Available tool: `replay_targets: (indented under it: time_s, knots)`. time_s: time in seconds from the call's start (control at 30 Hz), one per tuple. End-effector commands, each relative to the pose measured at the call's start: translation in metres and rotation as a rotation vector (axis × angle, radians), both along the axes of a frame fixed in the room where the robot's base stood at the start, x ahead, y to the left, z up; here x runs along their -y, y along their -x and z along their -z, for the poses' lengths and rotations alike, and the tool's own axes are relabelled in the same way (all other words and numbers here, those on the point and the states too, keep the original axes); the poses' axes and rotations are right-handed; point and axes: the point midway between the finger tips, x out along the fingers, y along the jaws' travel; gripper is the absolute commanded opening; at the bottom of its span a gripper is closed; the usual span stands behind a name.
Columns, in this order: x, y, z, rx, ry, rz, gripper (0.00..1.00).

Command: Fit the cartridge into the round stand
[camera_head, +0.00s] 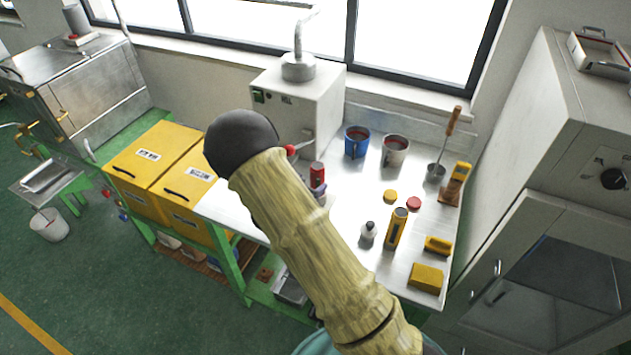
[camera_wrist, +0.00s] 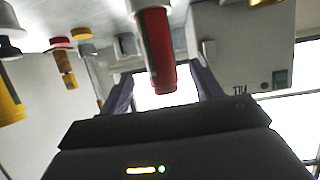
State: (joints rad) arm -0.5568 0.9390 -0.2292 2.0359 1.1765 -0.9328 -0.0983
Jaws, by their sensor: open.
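A red cylinder (camera_head: 317,174), which looks like the cartridge, stands upright near the front of the white machine. In the wrist view the red cylinder (camera_wrist: 158,55) shows large, between the spread fingers of my gripper (camera_wrist: 164,82), with gaps on both sides. A pale round piece (camera_wrist: 128,17) meets its table-side end; I cannot tell whether this is the round stand or part of the cylinder. In the head view my sleeved arm hides most of the gripper and the cylinder's foot.
The white machine (camera_head: 292,102) stands close behind. A blue mug (camera_head: 356,141), a grey mug (camera_head: 395,150), a ladle (camera_head: 436,172), red and yellow discs, a small bottle (camera_head: 368,231), a yellow-black tube (camera_head: 396,228) and yellow blocks occupy the table's right. Yellow boxes (camera_head: 165,180) stand left.

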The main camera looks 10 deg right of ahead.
Motion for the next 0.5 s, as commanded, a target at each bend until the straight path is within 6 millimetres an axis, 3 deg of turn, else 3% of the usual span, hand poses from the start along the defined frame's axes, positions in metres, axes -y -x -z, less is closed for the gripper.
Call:
replay_targets:
  time_s: [0.5]
  knots:
    - [-0.060, 0.072, -0.038, 0.002, -0.001, -0.002, 0.64]
